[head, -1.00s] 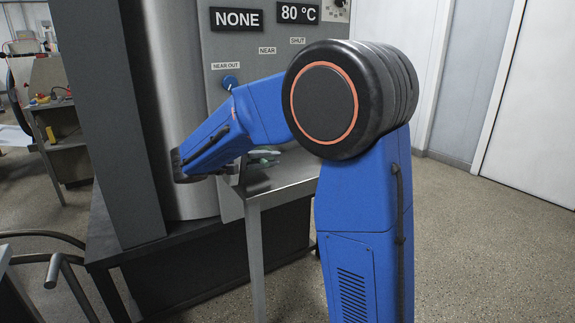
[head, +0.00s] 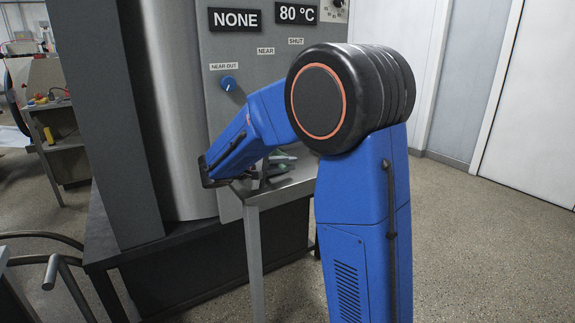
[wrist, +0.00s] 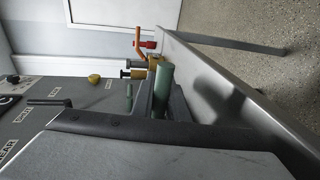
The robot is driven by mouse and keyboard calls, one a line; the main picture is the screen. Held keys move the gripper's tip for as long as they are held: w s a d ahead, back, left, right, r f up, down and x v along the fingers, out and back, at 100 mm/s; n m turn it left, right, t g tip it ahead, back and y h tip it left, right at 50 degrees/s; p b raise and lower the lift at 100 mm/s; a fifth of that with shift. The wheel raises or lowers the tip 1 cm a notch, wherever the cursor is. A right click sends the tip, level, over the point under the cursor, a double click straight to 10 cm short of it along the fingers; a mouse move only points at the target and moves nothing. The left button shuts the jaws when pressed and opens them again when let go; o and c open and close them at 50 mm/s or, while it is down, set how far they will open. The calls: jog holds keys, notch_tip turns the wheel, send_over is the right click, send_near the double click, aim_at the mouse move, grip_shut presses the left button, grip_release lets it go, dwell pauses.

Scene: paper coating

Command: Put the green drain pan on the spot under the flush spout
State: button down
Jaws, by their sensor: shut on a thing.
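My gripper (wrist: 160,103) is shut on a green upright bar (wrist: 164,82), which looks like the handle of the green drain pan. The rest of the pan is mostly hidden. In the head view pale green parts (head: 281,157) show beside my blue wrist, just over the metal side table (head: 295,184). My gripper is largely hidden there behind my arm. I cannot tell whether the pan touches the table. The flush spout and the spot under it cannot be made out for sure; brass fittings (wrist: 134,73) show beyond the bar in the wrist view.
The coating machine's grey panel (head: 222,45) with a blue knob (head: 228,83) stands close behind my arm. A large metal cylinder (head: 175,110) is at its left. A red-handled valve (wrist: 149,44) and an orange pipe (wrist: 137,42) rise near the table. Open floor lies at right.

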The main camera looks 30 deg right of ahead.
jog(key=c, duration=1.7)
grip_release()
jog(key=shift+f, duration=0.1)
jog(key=shift+c, duration=0.2)
